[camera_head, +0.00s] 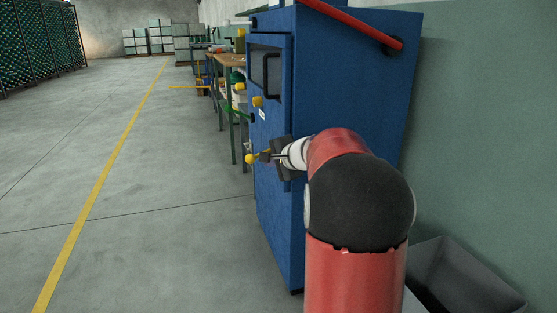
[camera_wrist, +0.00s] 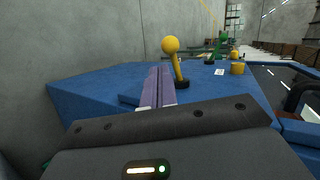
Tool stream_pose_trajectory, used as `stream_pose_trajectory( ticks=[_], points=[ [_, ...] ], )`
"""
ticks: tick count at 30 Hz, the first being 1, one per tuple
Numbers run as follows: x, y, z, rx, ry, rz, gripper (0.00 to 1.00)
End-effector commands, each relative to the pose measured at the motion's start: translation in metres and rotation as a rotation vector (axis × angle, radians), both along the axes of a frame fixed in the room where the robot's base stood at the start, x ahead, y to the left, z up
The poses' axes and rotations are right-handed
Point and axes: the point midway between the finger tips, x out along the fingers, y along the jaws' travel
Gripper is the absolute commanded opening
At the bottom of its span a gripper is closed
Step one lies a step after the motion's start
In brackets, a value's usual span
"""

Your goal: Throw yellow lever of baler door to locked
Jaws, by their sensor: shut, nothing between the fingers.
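The yellow lever (camera_wrist: 170,46) rises from a black base on the blue baler (camera_wrist: 90,90) in the wrist view, its ball knob up and its stem slightly tilted. My gripper (camera_wrist: 160,70) is shut and empty. Its fingers lie just left of the lever's stem in the wrist view; I cannot tell whether they touch it. In the head view the lever's yellow knob (camera_head: 249,159) shows just left of my gripper (camera_head: 264,156), at the front of the blue baler (camera_head: 275,215). The stem there is partly hidden by my gripper.
A dark window (camera_head: 265,70) is above. A workbench (camera_head: 226,62) stands behind, a grey bin (camera_head: 465,275) at lower right. The floor at left is clear.

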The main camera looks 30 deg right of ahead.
Motion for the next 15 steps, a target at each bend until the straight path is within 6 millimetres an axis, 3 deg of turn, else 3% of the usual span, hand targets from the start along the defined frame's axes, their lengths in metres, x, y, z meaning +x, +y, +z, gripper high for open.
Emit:
stream_pose_trajectory(
  ticks=[6,15],
  points=[
    [0.039,0.005,-0.015,0.001,0.001,0.002,0.0],
    [0.063,0.007,-0.02,0.001,0.0,0.0,0.0]
  ],
)
